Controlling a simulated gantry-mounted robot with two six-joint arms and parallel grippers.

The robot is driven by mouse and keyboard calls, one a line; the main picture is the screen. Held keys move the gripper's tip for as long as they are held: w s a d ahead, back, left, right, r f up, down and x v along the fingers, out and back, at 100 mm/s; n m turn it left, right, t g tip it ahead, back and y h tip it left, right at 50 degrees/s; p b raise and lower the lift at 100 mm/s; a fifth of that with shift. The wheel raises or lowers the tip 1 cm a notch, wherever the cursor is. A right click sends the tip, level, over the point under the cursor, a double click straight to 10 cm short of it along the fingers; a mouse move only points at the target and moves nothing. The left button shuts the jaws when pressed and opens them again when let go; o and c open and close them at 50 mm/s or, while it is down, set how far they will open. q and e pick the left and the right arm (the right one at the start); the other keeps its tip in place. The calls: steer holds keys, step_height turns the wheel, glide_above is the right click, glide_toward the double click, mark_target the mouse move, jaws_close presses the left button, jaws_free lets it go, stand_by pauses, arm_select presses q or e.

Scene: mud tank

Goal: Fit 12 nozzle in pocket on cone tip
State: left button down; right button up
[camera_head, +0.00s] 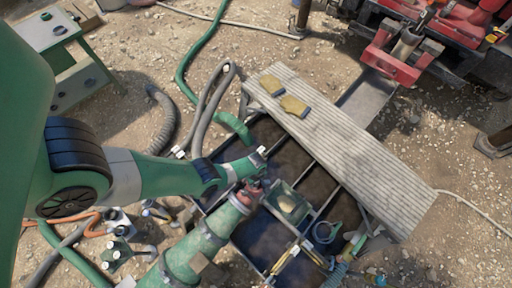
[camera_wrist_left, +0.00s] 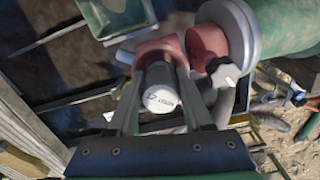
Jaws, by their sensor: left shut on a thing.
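My right gripper is not visible.
A ribbed walkway (camera_head: 350,150) crosses above the divided mud tank (camera_head: 283,160), with yellow gloves (camera_head: 294,106) on it. A small green box (camera_head: 287,205) is just right of the tip. Hoses (camera_head: 205,105) lie behind. A green table (camera_head: 60,55) stands far left.

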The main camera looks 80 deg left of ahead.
arm_select(q)
steer(key=shift+f+b, duration=0.35)
steer(key=shift+f, duration=0.1)
steer(key=shift+c, duration=1.8)
jaws_free()
steer(key=shift+o, duration=0.6)
step_height(320, 180, up, 12)
steer(key=p, duration=1.2)
steer(key=shift+f, duration=0.15)
